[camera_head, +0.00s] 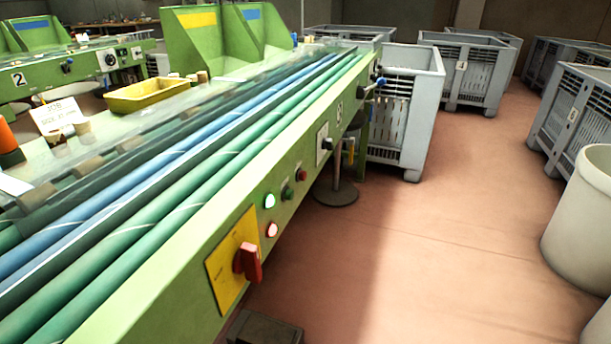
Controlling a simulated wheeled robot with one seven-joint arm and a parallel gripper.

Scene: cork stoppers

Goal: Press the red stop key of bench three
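The near green bench (300,225) runs from the lower left to the upper middle. A small dark numeral (340,112) is on its side face, too small to read surely. A red button (302,175) sits on this face, with a dark green button (287,192) just left of and below it. A large red rotary handle (247,262) is on a yellow plate (225,275). Which red control is the stop key carries no readable label. My gripper is out of view.
Blue and green rollers or belts lie along the bench top. A pedestal stool (335,193) stands close beside the bench, beyond the buttons. Grey crates (422,110) stand behind it. A pale bin (580,220) is at right. The reddish floor between is clear.

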